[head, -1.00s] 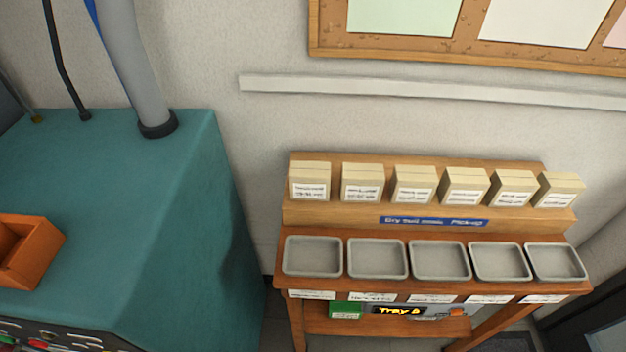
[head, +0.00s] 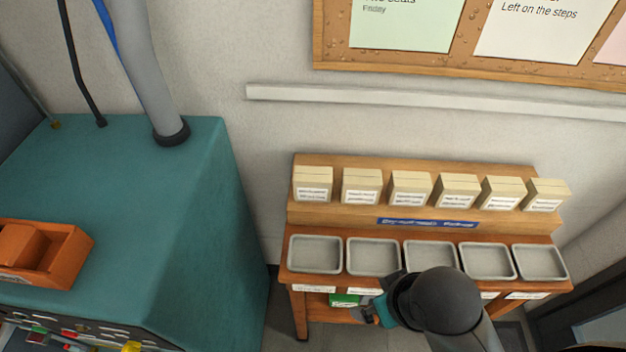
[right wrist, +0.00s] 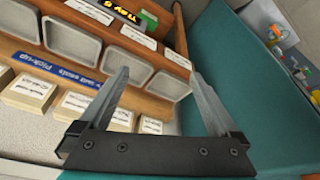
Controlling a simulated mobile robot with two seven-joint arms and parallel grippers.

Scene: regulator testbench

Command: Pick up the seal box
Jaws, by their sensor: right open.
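Several cream boxes with white labels stand in a row on the wooden upper shelf in the head view, among them the leftmost box (head: 312,184) and the rightmost box (head: 547,194). Their labels are too small to read, so I cannot tell which is the seal box. Some boxes also show in the right wrist view, such as one cream box (right wrist: 30,90). My right gripper (right wrist: 160,75) is open, with nothing between its fingers. In the head view my right arm covers part of the stand's front. My left gripper is not in view.
Several grey trays (head: 374,257) line the stand's lower shelf, below a blue sign (head: 428,223). A teal bench (head: 185,210) with an orange holder (head: 60,255) is at left. A green box (head: 344,300) sits under the trays. A cork board (head: 455,60) hangs above.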

